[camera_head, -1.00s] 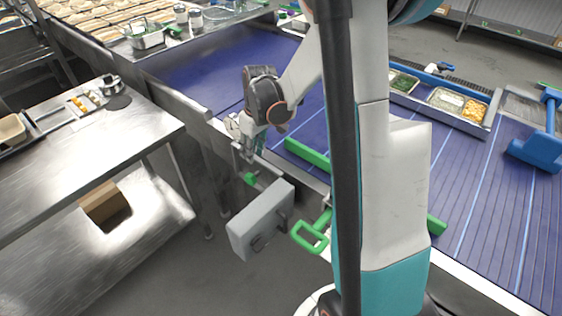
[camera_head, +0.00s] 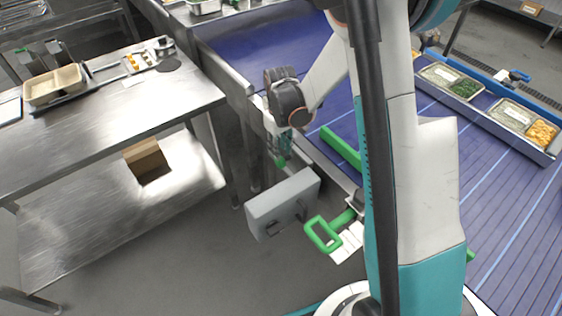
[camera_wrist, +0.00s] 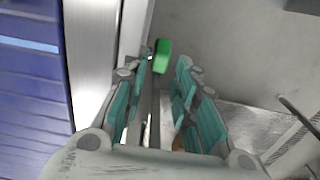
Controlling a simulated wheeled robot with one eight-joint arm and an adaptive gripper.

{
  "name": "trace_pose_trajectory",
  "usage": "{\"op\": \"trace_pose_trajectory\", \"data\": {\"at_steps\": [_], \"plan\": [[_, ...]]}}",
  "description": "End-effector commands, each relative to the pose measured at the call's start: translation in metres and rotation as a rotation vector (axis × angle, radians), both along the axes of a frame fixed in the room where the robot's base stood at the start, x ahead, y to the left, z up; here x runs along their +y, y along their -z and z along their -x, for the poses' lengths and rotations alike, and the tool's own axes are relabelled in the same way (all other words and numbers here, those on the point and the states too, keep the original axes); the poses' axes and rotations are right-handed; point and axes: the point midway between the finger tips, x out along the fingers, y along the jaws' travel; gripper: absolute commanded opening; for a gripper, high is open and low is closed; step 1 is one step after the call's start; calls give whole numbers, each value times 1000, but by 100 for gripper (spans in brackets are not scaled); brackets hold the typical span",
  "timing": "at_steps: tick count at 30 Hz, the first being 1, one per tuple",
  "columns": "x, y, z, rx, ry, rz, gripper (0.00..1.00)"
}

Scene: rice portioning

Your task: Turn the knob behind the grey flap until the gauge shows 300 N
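A grey box-like panel (camera_head: 283,205) with a dark handle on its front hangs beside the conveyor in the head view. I cannot tell whether it is the grey flap. No knob or gauge face can be made out. My gripper (camera_head: 281,148) points down at the conveyor's side rail, just behind the panel. In the wrist view my gripper (camera_wrist: 162,72) has its teal fingers apart with nothing held. A small green part (camera_wrist: 162,56) shows between and just beyond the fingertips; it also shows below the gripper in the head view (camera_head: 281,163).
A green loop handle (camera_head: 323,234) sticks out right of the panel. A green bar (camera_head: 341,147) lies on the blue conveyor (camera_head: 490,215). A steel table (camera_head: 90,120) stands at the left, with a cardboard box (camera_head: 145,158) on its lower shelf. Open floor lies in front of the panel.

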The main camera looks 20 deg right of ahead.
Motion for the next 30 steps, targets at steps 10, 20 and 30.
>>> {"op": "trace_pose_trajectory", "data": {"at_steps": [10,20,30], "plan": [[0,53,0,0,0,-1,27],[0,59,0,0,0,-1,27],[0,58,0,0,0,-1,0]]}}
